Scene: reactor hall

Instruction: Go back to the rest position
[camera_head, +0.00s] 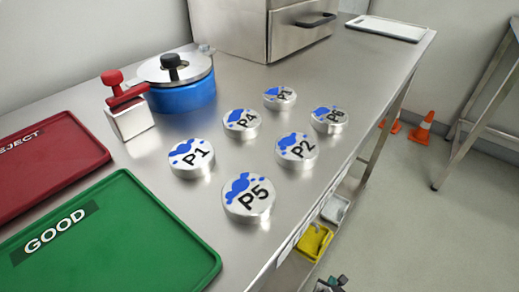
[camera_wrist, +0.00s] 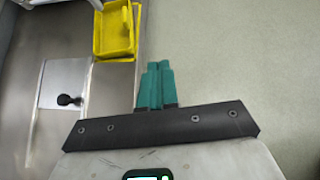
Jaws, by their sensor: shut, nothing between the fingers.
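My gripper (camera_wrist: 157,68) shows in the wrist view with its two green fingers together and nothing between them. It points over bare grey floor, just right of a yellow bin (camera_wrist: 101,32). In the head view only a small dark and green piece that looks like my gripper (camera_head: 333,283) shows at the bottom edge, beside the table's front edge and below the table top. The rest of my arm is hidden in that view.
Several labelled metal pucks, among them P5 (camera_head: 249,199) and P1 (camera_head: 191,158), stand on the steel table (camera_head: 215,225). A green GOOD tray (camera_head: 150,235), red REJECT tray (camera_head: 45,165), red-handled stamp (camera_head: 130,115) and blue pot (camera_head: 182,95) stand left.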

